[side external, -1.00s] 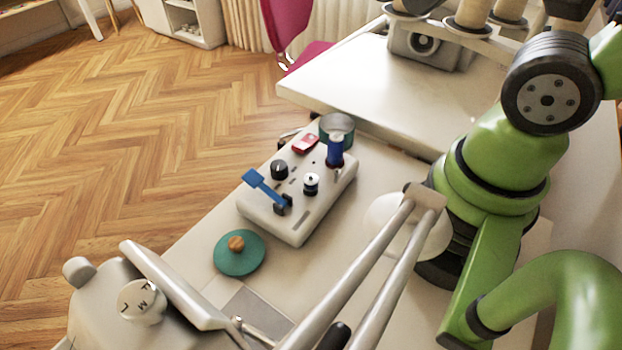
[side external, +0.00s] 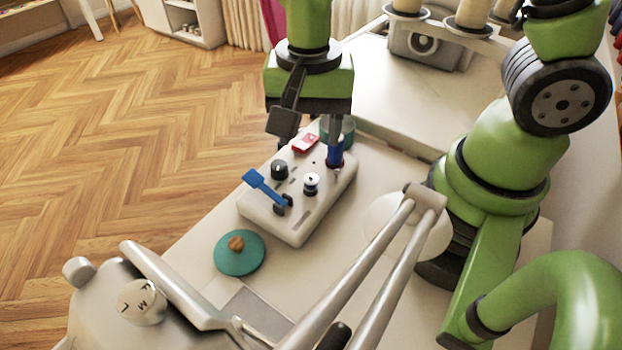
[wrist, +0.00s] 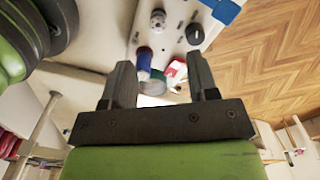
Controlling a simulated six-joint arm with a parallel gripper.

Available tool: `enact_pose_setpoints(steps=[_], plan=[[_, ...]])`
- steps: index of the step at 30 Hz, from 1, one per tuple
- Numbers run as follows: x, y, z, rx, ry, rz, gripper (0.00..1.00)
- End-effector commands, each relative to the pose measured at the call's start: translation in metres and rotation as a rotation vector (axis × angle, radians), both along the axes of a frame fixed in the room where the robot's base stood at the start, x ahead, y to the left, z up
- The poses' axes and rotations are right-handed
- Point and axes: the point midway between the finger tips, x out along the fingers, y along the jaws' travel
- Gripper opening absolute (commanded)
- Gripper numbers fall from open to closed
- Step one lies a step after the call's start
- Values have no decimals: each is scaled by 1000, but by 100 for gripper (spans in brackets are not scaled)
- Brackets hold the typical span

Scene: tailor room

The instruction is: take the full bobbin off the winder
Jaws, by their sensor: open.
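The winder (side external: 270,220) is a pale box on the table, with a blue lever (side external: 264,187) and a black knob (side external: 279,169). I cannot tell how full either is. My gripper (side external: 309,122) is open and empty above the winder's far end. In the wrist view, the blue spool (wrist: 144,59) shows beside the left finger, and the small piece (wrist: 158,18) lies beyond the fingertips.
A red-and-white piece (side external: 305,143) is at the winder's far end, with a green round container (side external: 348,130) behind it. A green disc with a wooden knob (side external: 239,256) lies in front. Metal rods (side external: 350,270) cross the foreground. Bare table (side external: 360,195) lies right of the winder.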

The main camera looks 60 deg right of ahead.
Motion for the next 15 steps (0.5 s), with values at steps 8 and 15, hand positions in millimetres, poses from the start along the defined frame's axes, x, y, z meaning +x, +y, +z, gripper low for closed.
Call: enact_pose_setpoints(steps=[8, 15], plan=[[-1, 0, -33, -1, 3, 1, 54], [-4, 0, -55, -2, 6, 2, 54]])
